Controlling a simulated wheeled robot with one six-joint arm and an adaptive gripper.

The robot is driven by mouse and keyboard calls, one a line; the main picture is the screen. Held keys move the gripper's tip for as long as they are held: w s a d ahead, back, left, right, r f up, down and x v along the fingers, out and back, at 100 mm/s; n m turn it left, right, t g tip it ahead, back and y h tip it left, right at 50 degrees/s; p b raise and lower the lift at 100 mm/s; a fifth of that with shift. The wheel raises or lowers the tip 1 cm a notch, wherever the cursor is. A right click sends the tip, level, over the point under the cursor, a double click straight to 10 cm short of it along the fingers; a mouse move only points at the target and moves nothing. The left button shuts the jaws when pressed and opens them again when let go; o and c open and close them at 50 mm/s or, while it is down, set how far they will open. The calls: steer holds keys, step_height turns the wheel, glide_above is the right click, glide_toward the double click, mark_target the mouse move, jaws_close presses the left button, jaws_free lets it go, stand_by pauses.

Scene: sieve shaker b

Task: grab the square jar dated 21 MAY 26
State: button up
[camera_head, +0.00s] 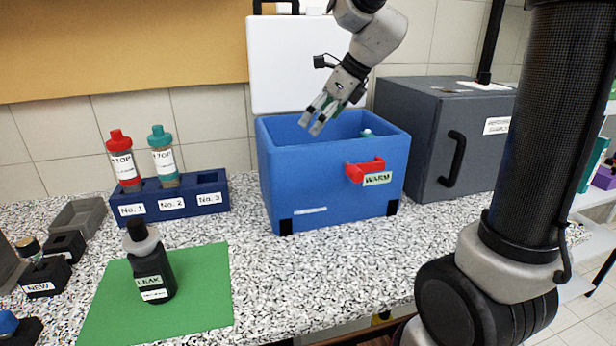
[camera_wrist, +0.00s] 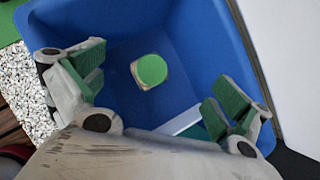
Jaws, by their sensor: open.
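In the wrist view a jar with a round green lid (camera_wrist: 152,70) and a squarish pale body stands on the floor of the blue box. No date is readable on it, so I cannot tell whether it is the one dated 21 MAY 26. My gripper (camera_head: 318,117) is open and empty at the mouth of the blue box (camera_head: 330,190). In the wrist view the jar lies between my spread fingers (camera_wrist: 165,88), farther down and apart from them. A small pale-and-teal top (camera_head: 366,132) shows inside the box near its right wall.
The box walls surround the jar. A white and teal item (camera_wrist: 185,122) in the box is partly hidden by my gripper. A white panel (camera_head: 290,60) stands behind the box, a grey cabinet (camera_head: 440,130) to its right. A black LEAK bottle (camera_head: 152,270) stands on a green mat (camera_head: 205,300).

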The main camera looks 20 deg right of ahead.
steer(key=shift+w+a+f+m, duration=0.2)
steer(key=shift+w+f+m, duration=0.1)
steer(key=shift+f, duration=0.1)
steer(key=f, duration=0.9)
steer(key=shift+w+a+f, duration=0.1)
steer(key=shift+w+a, duration=0.1)
steer(key=shift+a, duration=0.15)
steer(key=x, duration=0.6)
steer(key=c, duration=1.3)
